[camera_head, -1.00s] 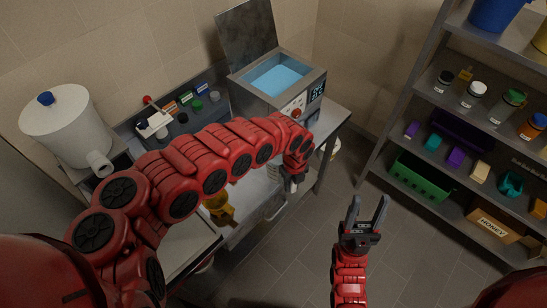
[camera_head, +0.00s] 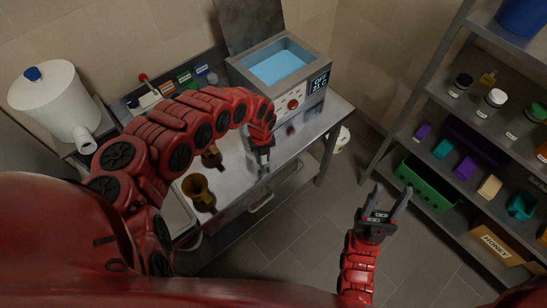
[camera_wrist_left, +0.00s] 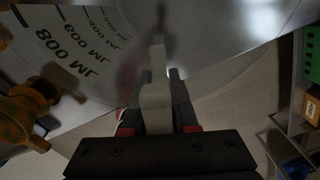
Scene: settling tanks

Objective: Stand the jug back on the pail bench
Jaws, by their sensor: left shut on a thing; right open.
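My left gripper (camera_head: 264,158) is shut on the pale handle (camera_wrist_left: 156,105) of the jug. In the left wrist view the jug's clear grey wall (camera_wrist_left: 85,65) carries dark marks such as 800 mL and 600 mL. In the head view the jug is hard to make out against the shiny metal bench (camera_head: 283,150), over which the left gripper hangs. I cannot tell whether the jug touches the bench. My right gripper (camera_head: 388,202) is open and empty, over the floor to the right of the bench.
Amber fittings (camera_head: 199,188) stand left of my left gripper. A water bath (camera_head: 283,72) and a white tank (camera_head: 56,100) are at the back. A shelf rack with a green crate (camera_head: 427,183) is on the right. Tiled floor (camera_head: 300,235) is clear between.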

